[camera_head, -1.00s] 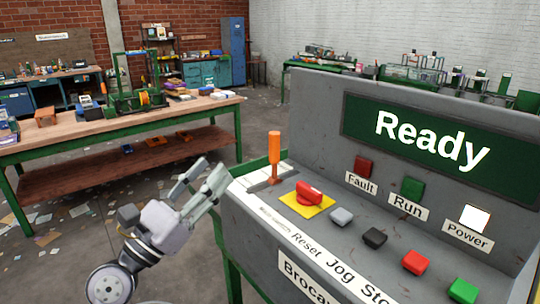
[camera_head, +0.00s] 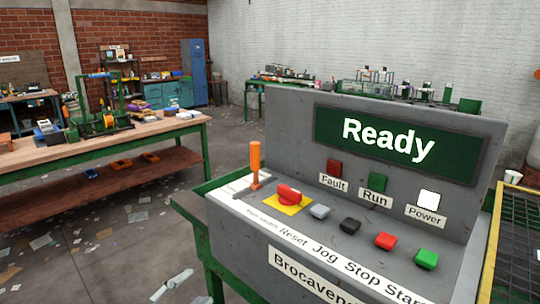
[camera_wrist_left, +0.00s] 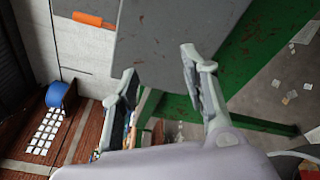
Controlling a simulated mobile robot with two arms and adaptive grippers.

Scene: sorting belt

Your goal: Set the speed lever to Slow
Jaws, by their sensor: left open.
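The speed lever (camera_head: 255,162) has an orange handle and stands about upright at the left end of the grey control console (camera_head: 290,120). A pale strip (camera_head: 228,188) lies at its base; I cannot read any speed marks there. In the left wrist view an orange piece (camera_wrist_left: 90,18), seemingly the lever handle, shows at the upper left. My left gripper (camera_head: 186,292) is at the bottom edge, mostly cut off, below and left of the console and apart from the lever. In the left wrist view its fingers (camera_wrist_left: 160,72) are spread and empty. My right gripper is not in view.
A red knob on a yellow plate (camera_head: 290,196) sits right of the lever, then grey, black, red and green buttons (camera_head: 426,259). The screen (camera_head: 390,143) reads "Ready". A green-framed workbench (camera_head: 100,150) stands left, with open floor between. A yellow-edged grid (camera_head: 520,240) is at right.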

